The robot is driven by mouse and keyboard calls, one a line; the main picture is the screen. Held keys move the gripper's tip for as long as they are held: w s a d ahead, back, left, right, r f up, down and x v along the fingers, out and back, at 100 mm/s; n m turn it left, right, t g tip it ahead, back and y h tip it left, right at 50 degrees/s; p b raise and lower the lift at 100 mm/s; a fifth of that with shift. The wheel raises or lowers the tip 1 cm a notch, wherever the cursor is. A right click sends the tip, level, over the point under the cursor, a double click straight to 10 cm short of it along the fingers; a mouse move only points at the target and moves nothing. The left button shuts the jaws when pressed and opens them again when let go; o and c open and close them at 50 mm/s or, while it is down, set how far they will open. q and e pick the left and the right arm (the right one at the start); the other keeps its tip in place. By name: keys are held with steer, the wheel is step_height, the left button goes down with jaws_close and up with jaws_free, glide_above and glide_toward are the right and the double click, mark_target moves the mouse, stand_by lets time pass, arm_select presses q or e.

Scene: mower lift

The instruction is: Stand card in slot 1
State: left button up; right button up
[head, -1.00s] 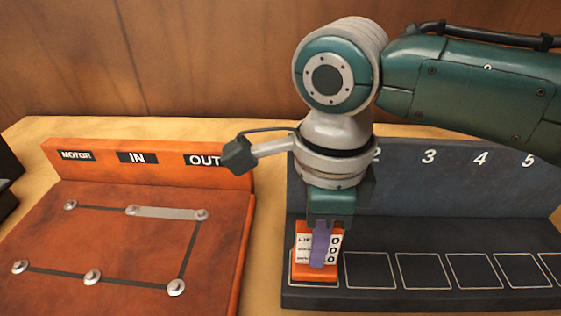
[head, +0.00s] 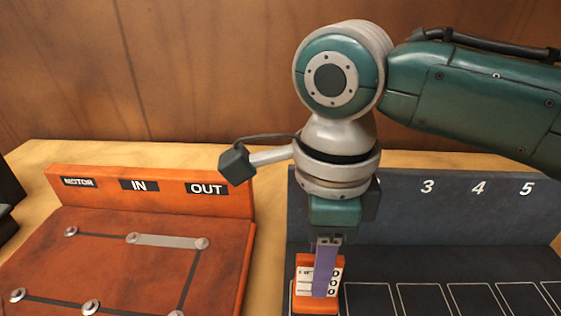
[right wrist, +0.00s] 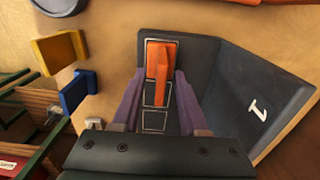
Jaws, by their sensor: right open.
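The orange card (head: 305,282) with a white label stands upright on the leftmost outlined slot of the dark rack (head: 440,255). The right wrist view shows it from above as an orange block (right wrist: 157,60) inside a pale outline, beside the rack's wall marked 1 (right wrist: 258,110). My right gripper (head: 327,285) points down over the card. One purple finger covers part of the label in the head view. In the right wrist view the two fingers (right wrist: 158,90) are spread, one on each side of the card. My left gripper is not in view.
An orange board (head: 120,265) with IN and OUT labels lies left of the rack, with a narrow gap between. The slots right of the card look empty. In the right wrist view, yellow (right wrist: 55,48) and blue (right wrist: 77,92) blocks show at left.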

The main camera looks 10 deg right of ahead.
step_height(320, 180, up, 9)
steer(key=shift+r+p, duration=0.1)
steer(key=shift+p, duration=0.45)
steer(key=s+a+f+n+t+y, duration=0.1)
steer(key=s+a+f+n+y, duration=0.25)
steer(key=s+f+n, duration=0.6)
steer(key=s+d+r+n+t+h, duration=0.2)
steer(key=s+d+n, duration=0.4)
steer(key=d+n, duration=0.5)
steer(key=n+h, duration=0.1)
steer(key=n, duration=0.1)
steer(key=shift+s+d+r+n+t, duration=0.2)
steer(key=shift+s+d+n+t, duration=0.1)
steer(key=shift+s+d+n, duration=0.1)
